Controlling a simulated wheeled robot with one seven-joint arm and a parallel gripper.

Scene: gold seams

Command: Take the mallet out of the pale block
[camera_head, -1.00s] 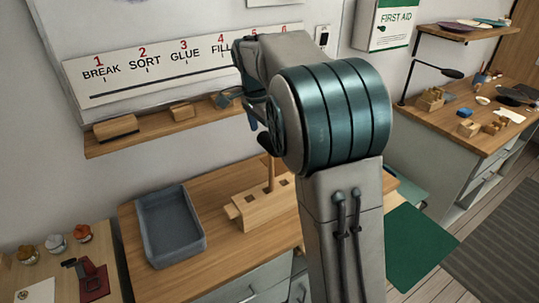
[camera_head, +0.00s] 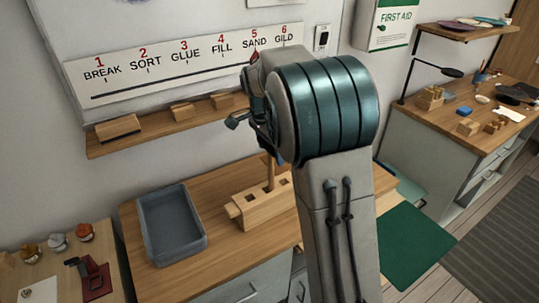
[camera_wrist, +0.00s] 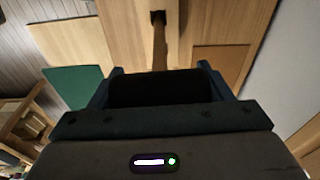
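The mallet's wooden handle (camera_head: 270,172) stands upright in a hole of the pale block (camera_head: 247,210) on the bench; my arm hides its upper part in the head view. In the wrist view the handle (camera_wrist: 159,48) runs from the block's square hole toward me and ends behind the dark mallet head (camera_wrist: 160,90). My gripper (camera_wrist: 160,68) has its two fingers wide apart, one on each side of the head. The head spans nearly all the gap. I cannot tell whether the fingers press on it. In the head view my arm mostly hides the gripper.
A grey tray (camera_head: 205,243) sits left of the block on the bench. A wall shelf (camera_head: 150,137) with wooden blocks is behind, under the numbered sign (camera_head: 190,68). A green mat (camera_head: 415,245) lies to the right. Bare bench lies between tray and block.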

